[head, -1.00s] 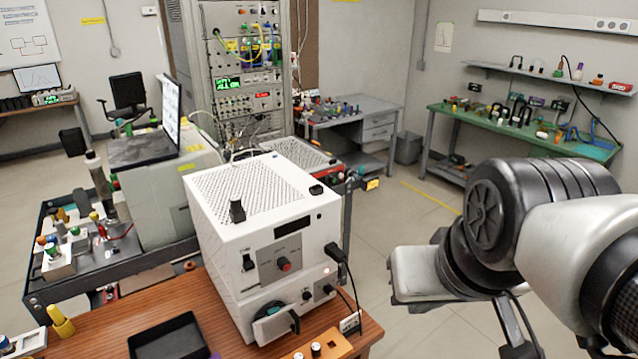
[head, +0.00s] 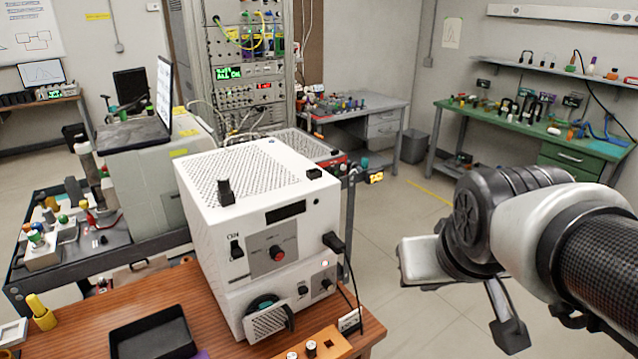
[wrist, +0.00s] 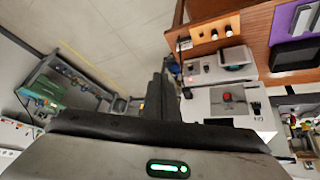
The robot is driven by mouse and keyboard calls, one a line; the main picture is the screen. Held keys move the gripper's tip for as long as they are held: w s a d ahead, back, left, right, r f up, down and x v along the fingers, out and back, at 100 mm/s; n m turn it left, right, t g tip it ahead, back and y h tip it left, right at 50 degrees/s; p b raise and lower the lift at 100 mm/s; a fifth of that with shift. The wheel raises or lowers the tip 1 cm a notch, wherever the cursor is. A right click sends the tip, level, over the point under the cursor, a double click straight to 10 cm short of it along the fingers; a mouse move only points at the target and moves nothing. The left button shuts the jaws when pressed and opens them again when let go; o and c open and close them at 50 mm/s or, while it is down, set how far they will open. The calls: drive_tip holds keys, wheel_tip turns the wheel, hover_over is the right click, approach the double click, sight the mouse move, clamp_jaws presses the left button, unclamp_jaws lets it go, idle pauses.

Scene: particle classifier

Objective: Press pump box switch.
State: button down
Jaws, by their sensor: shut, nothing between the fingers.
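The white box (head: 215,230) with a perforated top stands on the wooden table. I take it as the pump box. My gripper is shut and empty, apart from the box. In the head view my arm is at the right, and the fingertips are not clear.
A black cable plug (head: 334,242) sticks out at the box's right front edge. A black tray (head: 153,333) and an orange-tan block (head: 318,345) lie on the wooden table (head: 80,335). A dark cart (head: 120,255) stands at left.

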drive_tip(key=w+d+f+n+t+b, duration=0.15)
drive_tip(key=w+f+b, duration=0.25)
drive_tip(key=w+f, duration=0.45)
drive_tip(key=w+f+n+t+b, duration=0.2)
drive_tip(key=w+f+b, duration=0.35)
drive_tip(key=f, duration=0.55)
drive_tip(key=w+a+f+n+t+y, duration=0.1)
drive_tip(key=w+a+f+y, duration=0.1)
drive_tip(key=a+y, duration=0.2)
drive_tip(key=w+a+f+n+t+y, duration=0.1)
drive_tip(key=a+y, duration=0.4)
drive_tip(key=a, duration=0.6)
wheel_tip(320, 180, down, 2)
drive_tip(key=shift+w+f+n, duration=0.2)
drive_tip(key=shift+w+n, duration=0.35)
drive_tip(key=shift+w, duration=0.05)
drive_tip(key=shift+a+t, duration=0.1)
drive_tip(key=shift+t, duration=0.15)
